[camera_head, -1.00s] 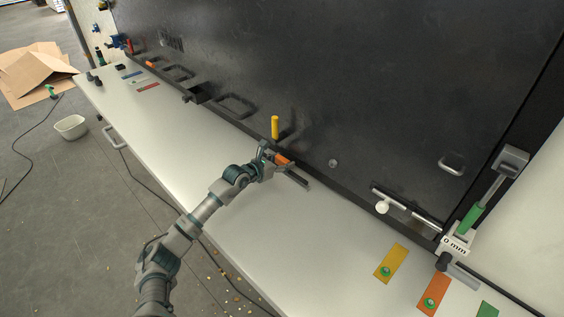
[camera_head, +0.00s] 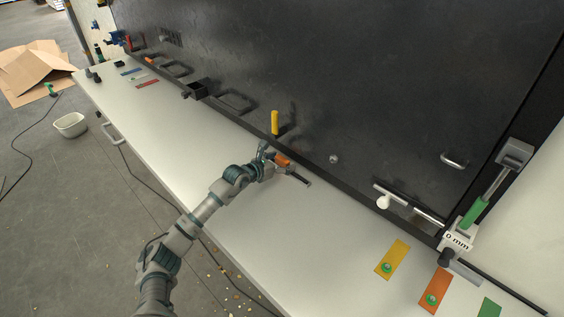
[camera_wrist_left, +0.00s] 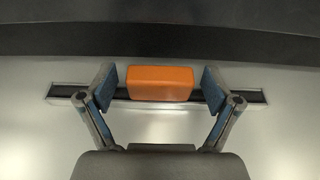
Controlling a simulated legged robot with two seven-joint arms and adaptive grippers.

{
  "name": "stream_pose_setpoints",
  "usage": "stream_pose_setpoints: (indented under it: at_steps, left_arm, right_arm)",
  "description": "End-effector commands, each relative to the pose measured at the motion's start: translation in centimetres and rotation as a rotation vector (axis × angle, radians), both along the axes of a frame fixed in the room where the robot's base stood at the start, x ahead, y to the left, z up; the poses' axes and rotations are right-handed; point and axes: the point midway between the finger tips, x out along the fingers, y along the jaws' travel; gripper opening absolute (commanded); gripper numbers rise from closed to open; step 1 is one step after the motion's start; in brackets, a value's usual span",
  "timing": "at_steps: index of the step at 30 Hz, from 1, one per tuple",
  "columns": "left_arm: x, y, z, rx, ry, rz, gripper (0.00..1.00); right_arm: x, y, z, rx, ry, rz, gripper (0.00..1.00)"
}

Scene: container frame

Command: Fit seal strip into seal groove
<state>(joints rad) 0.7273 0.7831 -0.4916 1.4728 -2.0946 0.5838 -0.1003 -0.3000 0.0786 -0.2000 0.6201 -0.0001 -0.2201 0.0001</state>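An orange block (camera_wrist_left: 160,83) sits between the two fingers of my left gripper (camera_wrist_left: 160,88) in the left wrist view. A small gap shows on each side of the block, so the gripper is open around it. A long dark strip (camera_wrist_left: 245,96) runs beneath the block in a pale, narrow frame. I cannot tell the seal strip from its groove here. In the head view my left gripper (camera_head: 272,156) is low over the tabletop, with the orange block (camera_head: 283,160) by its fingers and the dark strip (camera_head: 300,179) sticking out to the right. My right gripper is out of view.
A big black panel (camera_head: 340,70) rises along the back of the white table (camera_head: 320,225). A yellow handle (camera_head: 275,122) stands behind my gripper. A clamp with a green handle (camera_head: 474,213) and coloured plates (camera_head: 392,260) lie at the right. The tabletop's middle right is clear.

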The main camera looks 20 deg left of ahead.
Motion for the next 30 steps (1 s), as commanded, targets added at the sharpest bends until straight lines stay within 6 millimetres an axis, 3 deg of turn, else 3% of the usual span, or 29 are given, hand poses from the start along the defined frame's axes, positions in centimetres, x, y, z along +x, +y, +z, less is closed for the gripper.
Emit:
stream_pose_setpoints:
  at_steps: [10,22,30]
  left_arm:
    - [-0.7,0.4,0.1,0.001,0.002,0.001,0.9]
    - [-8.2,3.0,2.3,0.003,0.004,-0.001,0.9]
    - [-10.5,3.8,3.2,0.001,0.003,0.0,0.9]
  right_arm:
    - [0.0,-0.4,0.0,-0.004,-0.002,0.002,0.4]
    - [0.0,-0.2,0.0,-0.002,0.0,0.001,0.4]
    - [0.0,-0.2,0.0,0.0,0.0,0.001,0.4]
